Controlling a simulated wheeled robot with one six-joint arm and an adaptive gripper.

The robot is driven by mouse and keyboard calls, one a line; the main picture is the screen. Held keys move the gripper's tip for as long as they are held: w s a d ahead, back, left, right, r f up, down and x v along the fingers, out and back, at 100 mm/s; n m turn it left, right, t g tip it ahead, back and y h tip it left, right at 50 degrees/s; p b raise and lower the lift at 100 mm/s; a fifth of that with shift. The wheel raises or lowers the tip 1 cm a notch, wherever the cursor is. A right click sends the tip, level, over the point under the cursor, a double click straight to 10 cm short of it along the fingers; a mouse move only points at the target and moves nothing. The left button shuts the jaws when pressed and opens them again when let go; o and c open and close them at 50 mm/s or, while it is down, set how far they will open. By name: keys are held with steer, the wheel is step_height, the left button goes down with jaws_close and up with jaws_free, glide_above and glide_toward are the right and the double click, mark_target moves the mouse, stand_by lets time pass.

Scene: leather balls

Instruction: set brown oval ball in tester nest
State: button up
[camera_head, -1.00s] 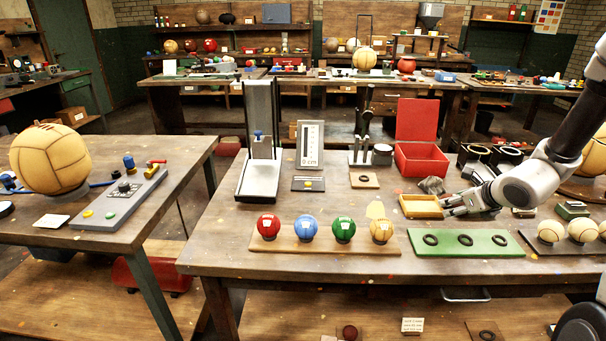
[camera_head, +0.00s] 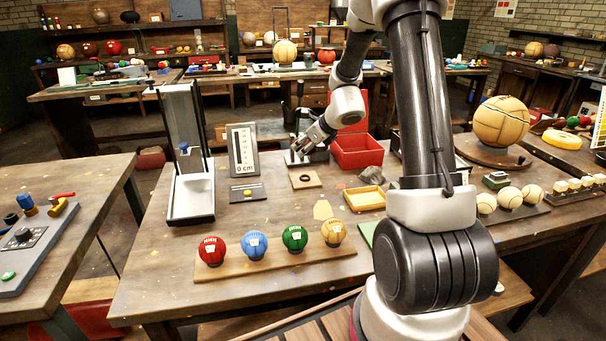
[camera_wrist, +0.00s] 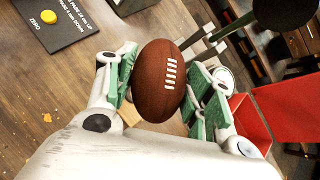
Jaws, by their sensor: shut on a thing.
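The brown oval ball (camera_wrist: 159,81) with white laces is held between the green-padded fingers of my gripper (camera_wrist: 165,85) in the wrist view. It looks clear of the table. In the head view, my gripper (camera_head: 308,146) is over the back of the table, at the dark upright tester stand (camera_head: 291,158); the ball cannot be made out there. A small wooden pad with a dark ring (camera_head: 305,182) lies just in front of the stand. I cannot tell which part is the nest. In the wrist view, the ball hides most of a pale wooden piece (camera_wrist: 129,116) below it.
An open red box (camera_head: 357,154) stands right of my gripper. A wooden tray (camera_head: 364,198) lies in front of it. A gauge board (camera_head: 242,150) and a tall metal frame (camera_head: 190,190) stand left. Several coloured balls sit on a front rack (camera_head: 275,262).

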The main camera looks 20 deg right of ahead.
step_height(320, 180, down, 8)
steer(key=shift+f, duration=0.2)
steer(key=shift+f, duration=0.1)
steer(key=o, duration=1.2)
steer(key=shift+f, duration=0.1)
steer(key=shift+c, duration=0.2)
